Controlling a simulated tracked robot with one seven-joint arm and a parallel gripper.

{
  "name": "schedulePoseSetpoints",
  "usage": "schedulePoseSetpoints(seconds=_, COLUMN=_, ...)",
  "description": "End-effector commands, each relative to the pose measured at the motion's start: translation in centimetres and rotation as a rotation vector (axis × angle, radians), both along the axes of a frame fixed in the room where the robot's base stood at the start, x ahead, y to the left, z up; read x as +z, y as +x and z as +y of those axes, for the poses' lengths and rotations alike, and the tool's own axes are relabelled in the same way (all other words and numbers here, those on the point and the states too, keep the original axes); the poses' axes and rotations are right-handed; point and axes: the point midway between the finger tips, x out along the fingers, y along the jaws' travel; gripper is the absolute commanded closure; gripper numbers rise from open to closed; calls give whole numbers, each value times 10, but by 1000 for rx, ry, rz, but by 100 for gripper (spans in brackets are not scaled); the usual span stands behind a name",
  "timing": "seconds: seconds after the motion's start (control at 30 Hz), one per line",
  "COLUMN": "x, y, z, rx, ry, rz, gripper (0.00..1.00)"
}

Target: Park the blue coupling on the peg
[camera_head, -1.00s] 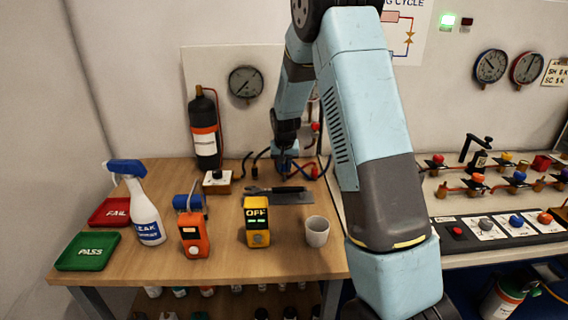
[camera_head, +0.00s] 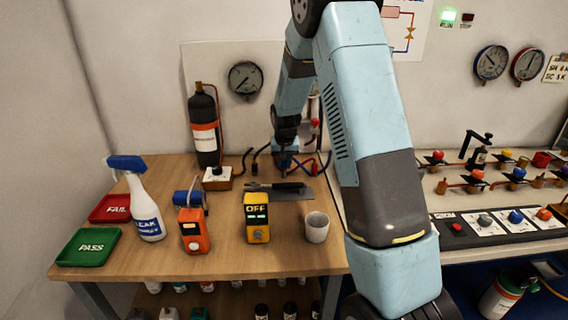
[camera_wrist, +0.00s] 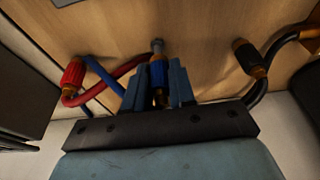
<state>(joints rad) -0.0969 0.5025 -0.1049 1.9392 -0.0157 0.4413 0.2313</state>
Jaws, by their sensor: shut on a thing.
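The blue coupling (camera_wrist: 158,76), with a brass end, sits between the two fingers of my gripper (camera_wrist: 160,84) in the wrist view. My gripper is shut on it. A grey metal peg (camera_wrist: 157,46) stands out of the wooden board just beyond the coupling and in line with it. I cannot tell whether the coupling is around the peg or only near its end. In the head view my gripper (camera_head: 285,163) is small, at the back of the wooden table, and the coupling in it is too small to make out.
In the wrist view a red coupling (camera_wrist: 73,75) with its hose is left of my gripper, and a black coupling (camera_wrist: 248,57) is right. In the head view a flat tool (camera_head: 285,190) lies in front of my gripper. A grey cup (camera_head: 317,227) stands nearer.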

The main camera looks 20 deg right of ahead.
Motion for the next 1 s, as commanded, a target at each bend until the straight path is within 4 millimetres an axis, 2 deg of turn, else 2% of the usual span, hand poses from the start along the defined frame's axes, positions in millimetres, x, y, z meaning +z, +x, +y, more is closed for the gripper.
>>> schedulePoseSetpoints(seconds=1.0, x=-19, y=0, z=0, rx=0, ry=0, rz=0, gripper=100)
